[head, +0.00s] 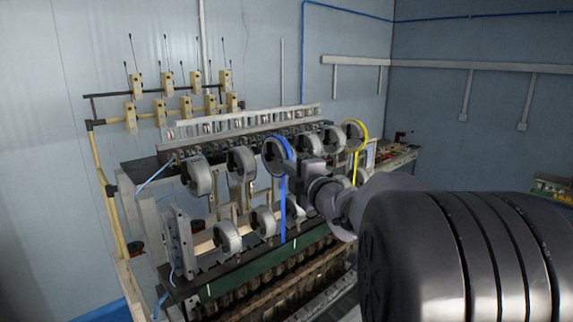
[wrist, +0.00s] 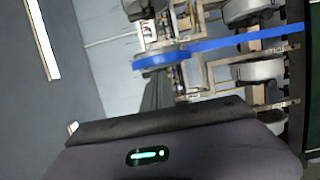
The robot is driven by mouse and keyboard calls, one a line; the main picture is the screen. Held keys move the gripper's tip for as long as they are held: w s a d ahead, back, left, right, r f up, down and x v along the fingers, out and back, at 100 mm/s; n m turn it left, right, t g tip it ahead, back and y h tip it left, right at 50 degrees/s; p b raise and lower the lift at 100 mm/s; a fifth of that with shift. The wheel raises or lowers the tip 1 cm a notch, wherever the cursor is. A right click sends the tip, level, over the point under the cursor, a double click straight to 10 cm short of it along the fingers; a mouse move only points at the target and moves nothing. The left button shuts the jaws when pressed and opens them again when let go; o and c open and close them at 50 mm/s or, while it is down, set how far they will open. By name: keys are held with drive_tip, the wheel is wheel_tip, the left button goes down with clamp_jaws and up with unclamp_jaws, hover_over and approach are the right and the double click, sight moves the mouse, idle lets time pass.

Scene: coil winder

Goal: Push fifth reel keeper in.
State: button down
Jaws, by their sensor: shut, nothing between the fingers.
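Grey reels stand in two rows on the coil winder; the left-most upper reel (head: 197,176) and another upper reel (head: 241,162) are left of a reel with a blue band (head: 276,152). Further right are more grey reels (head: 333,138) and a yellow-banded reel (head: 354,132). I cannot tell which is the fifth, and its keeper is too small to make out. My gripper (head: 302,172) is at the right of the blue reel, partly hidden by my wrist. In the wrist view, my shut, empty gripper (wrist: 158,88) points at the blue reel (wrist: 160,60); contact is unclear.
A blue strip (wrist: 245,42) runs from the blue reel down the machine's front. Lower-row reels (head: 227,236) sit close below. Yellow tensioners (head: 166,83) stand at the back left. A bench (head: 398,157) is beyond on the right. Free air lies in front of the machine.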

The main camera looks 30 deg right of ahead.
drive_tip(key=shift+w+a+b, duration=0.15)
drive_tip(key=shift+w+b, duration=0.2)
drive_tip(key=shift+w, duration=0.7)
drive_tip(key=shift+s, duration=0.1)
drive_tip(key=s+b, duration=0.2)
drive_tip(key=s, duration=0.7)
drive_tip(key=shift+a, duration=0.4)
drive_tip(key=shift+f, duration=0.1)
drive_tip(key=s+a+f+m+g+h+b, duration=0.1)
drive_tip(key=a+f+m+b, duration=0.1)
drive_tip(key=f+m+b, duration=0.4)
drive_tip(key=s+a+f+m+g+h+b, duration=0.2)
drive_tip(key=f+b, duration=0.6)
drive_tip(key=f, duration=0.2)
drive_tip(key=s+a+f+m+g+y+b, duration=0.2)
drive_tip(key=s+a+f+b, duration=0.5)
drive_tip(key=f, duration=0.6)
drive_tip(key=s+a+f+m+g+y+b, duration=0.3)
drive_tip(key=s+a+f+m+b, duration=0.3)
drive_tip(key=a+f, duration=0.4)
drive_tip(key=s+a+f+m+g+y+b, duration=0.2)
drive_tip(key=s+a+f+b, duration=0.6)
drive_tip(key=f, duration=0.8)
drive_tip(key=s+m+g, duration=0.1)
drive_tip(key=m+g, duration=0.1)
drive_tip(key=shift+a+f+m+y+b, duration=0.3)
drive_tip(key=shift+f+y+b, duration=0.05)
drive_tip(key=shift+y, duration=0.05)
